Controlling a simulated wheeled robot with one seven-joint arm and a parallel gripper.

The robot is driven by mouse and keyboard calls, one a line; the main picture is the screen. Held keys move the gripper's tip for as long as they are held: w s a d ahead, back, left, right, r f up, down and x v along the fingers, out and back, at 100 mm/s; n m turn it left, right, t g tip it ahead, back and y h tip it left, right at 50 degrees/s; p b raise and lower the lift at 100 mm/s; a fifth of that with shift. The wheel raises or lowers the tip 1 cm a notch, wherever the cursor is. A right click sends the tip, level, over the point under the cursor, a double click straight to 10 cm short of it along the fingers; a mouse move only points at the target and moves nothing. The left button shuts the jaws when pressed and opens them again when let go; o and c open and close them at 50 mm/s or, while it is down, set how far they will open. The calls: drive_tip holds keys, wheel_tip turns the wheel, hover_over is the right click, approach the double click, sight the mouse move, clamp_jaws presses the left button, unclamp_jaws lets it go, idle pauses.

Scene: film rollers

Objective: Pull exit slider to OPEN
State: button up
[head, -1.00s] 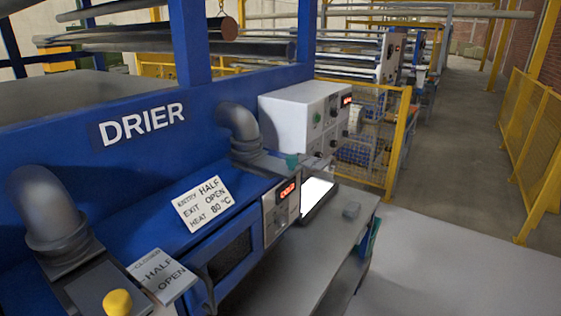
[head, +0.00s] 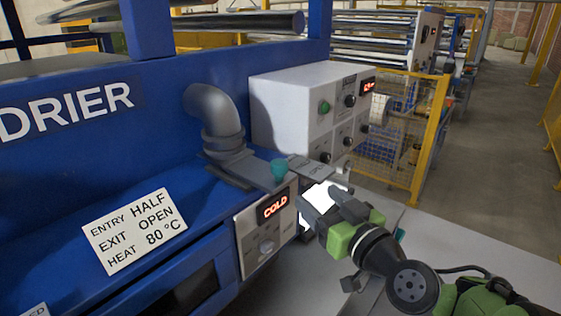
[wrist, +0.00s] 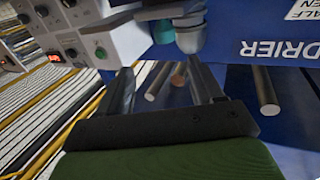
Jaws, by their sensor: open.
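The exit slider's teal knob (head: 279,168) stands on a grey plate (head: 248,168) at the foot of the right grey pipe on the blue drier. A small label plate (head: 312,167) lies just right of the knob; its words are too oblique to read surely. My gripper (head: 323,203) is open and empty, right of and a little nearer than the knob, apart from it. In the wrist view the teal knob (wrist: 163,32) shows beyond my open fingers (wrist: 163,80), between their directions. Which mark the slider is at, I cannot tell.
A sign (head: 134,231) reads ENTRY HALF, EXIT OPEN, HEAT 80 °C. A panel (head: 267,230) below the knob shows COLD. A white control box (head: 296,112) stands behind the knob. A bright white screen (head: 320,196) lies behind my gripper. The grey floor at right is open.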

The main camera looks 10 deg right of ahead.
sight(283, 168)
drive_tip(key=p+x, duration=0.2)
drive_tip(key=x, duration=0.3)
drive_tip(key=p+x, duration=0.3)
drive_tip(key=x, duration=0.1)
drive_tip(key=a+p+x, duration=0.1)
drive_tip(key=p+x, duration=0.2)
drive_tip(key=x, duration=0.2)
drive_tip(key=shift+w+a+r, duration=0.15)
drive_tip(key=shift+w+r, duration=0.05)
drive_tip(key=shift+r, duration=0.05)
drive_tip(key=shift+w+f, duration=0.1)
drive_tip(key=shift+w, duration=0.15)
drive_tip(key=shift+s, duration=0.1)
drive_tip(key=shift+c, duration=0.5)
